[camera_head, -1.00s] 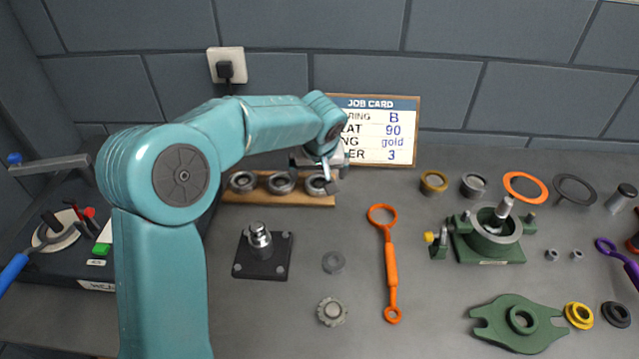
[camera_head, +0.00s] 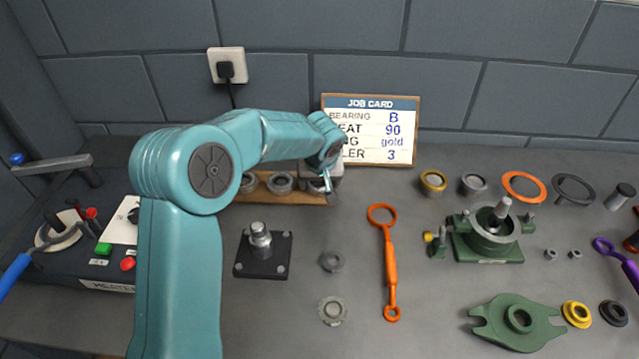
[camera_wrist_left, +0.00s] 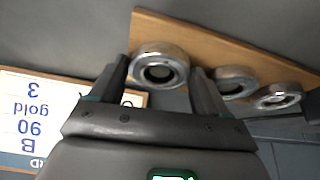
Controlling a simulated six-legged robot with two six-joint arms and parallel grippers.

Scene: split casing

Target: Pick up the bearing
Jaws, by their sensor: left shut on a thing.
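Three grey ring-shaped bearings sit in a row on a wooden board (camera_head: 275,198) at the back of the bench. The left bearing (camera_head: 248,183) and the middle bearing (camera_head: 280,182) are clear of my gripper. My left gripper (camera_head: 327,184) is at the right-end bearing (camera_head: 315,187) and partly hides it. In the left wrist view, the fingers of my left gripper (camera_wrist_left: 160,72) stand on either side of that bearing (camera_wrist_left: 160,52), shut on it. It still appears to be at the board. My right gripper is not in view.
The job card (camera_head: 370,130) stands close behind my left gripper; it reads bearing B. A black plate with a metal post (camera_head: 262,250), an orange tool (camera_head: 389,265) and a green housing (camera_head: 487,240) stand in front and right. A heater (camera_head: 105,260) is at left.

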